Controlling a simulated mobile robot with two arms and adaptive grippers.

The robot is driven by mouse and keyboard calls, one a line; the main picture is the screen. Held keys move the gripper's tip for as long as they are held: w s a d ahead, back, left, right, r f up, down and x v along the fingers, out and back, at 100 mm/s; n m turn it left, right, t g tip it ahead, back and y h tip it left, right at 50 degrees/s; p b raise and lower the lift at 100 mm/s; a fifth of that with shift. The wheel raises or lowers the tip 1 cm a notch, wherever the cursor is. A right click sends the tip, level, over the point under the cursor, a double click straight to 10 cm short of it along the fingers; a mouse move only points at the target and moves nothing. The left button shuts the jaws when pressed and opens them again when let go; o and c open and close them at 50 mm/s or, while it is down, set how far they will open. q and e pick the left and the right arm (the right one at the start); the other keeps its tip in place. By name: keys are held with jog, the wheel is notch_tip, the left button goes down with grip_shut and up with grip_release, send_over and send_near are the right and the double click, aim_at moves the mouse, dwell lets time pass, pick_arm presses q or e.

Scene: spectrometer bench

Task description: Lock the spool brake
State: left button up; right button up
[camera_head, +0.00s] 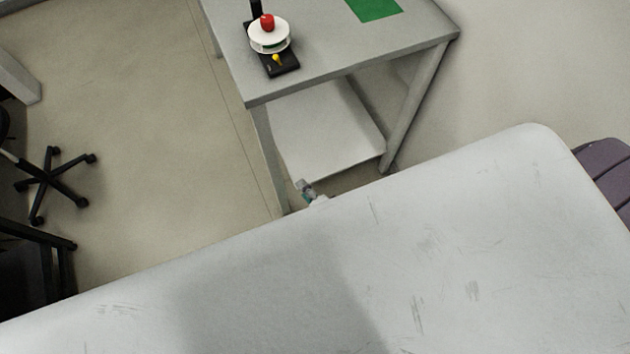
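The spool device stands on the grey table (335,62), near its left edge at the top of the view. It has a black base (283,67), a white spool (268,39), a red knob (267,22) on top and a small yellow lever (276,58) at the front. The lever's exact setting is too small to tell. My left gripper is not in view.
A green mat (375,8) lies on the table's back right. A white lower shelf (325,130) sits between the table legs. A black wheeled chair (48,180) stands at the left, with clear floor between. A large pale surface fills the foreground and hides what is below.

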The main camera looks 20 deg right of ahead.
jog(key=shift+s+d+f+n+g, duration=0.2)
jog(key=shift+s+f+n+g, duration=0.1)
jog(key=shift+s+f+n, duration=0.55)
jog(key=shift+s+d+f+n+g, duration=0.15)
jog(key=shift+s+f+n+g, duration=0.2)
jog(key=shift+s+f, duration=0.45)
jog(key=shift+w+f, duration=0.2)
